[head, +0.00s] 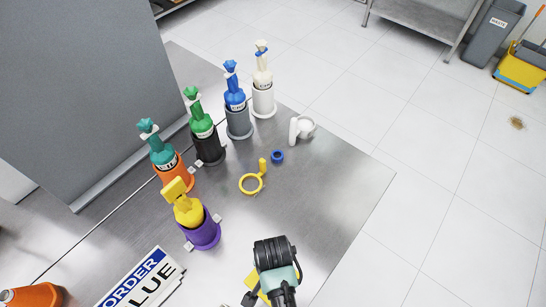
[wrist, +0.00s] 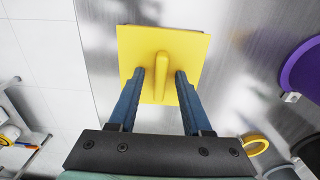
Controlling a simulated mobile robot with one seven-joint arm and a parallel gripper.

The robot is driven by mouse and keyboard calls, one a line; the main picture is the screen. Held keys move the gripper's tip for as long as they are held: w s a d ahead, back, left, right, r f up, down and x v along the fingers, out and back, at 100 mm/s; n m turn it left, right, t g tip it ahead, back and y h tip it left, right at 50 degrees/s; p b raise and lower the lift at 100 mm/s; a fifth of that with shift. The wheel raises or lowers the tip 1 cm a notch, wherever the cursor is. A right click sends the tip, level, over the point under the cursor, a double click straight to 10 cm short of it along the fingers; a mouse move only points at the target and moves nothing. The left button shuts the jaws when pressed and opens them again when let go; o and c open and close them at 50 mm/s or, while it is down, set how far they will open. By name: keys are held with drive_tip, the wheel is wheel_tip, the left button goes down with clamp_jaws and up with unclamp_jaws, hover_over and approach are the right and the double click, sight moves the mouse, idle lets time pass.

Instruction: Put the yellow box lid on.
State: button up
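The yellow box lid (wrist: 190,42) is a flat square plate with an upright handle (wrist: 161,70), lying on the metal table in the wrist view. My gripper (wrist: 160,78) is open, one blue finger on each side of the handle, with gaps between handle and fingers. I cannot tell how far down the fingertips reach. In the head view my wrist hides most of the lid; a yellow part (head: 262,293) shows beside it at the bottom. I cannot make out a separate yellow box in either view.
Several bottles in holders line the table's left side, including a yellow bottle (head: 187,213) in a purple holder (head: 204,237). A yellow ring (head: 243,190), a blue ring (head: 277,156) and a white cup-like piece (head: 305,125) lie mid-table. The table's right part (head: 340,185) is clear.

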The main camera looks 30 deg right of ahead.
clamp_jaws()
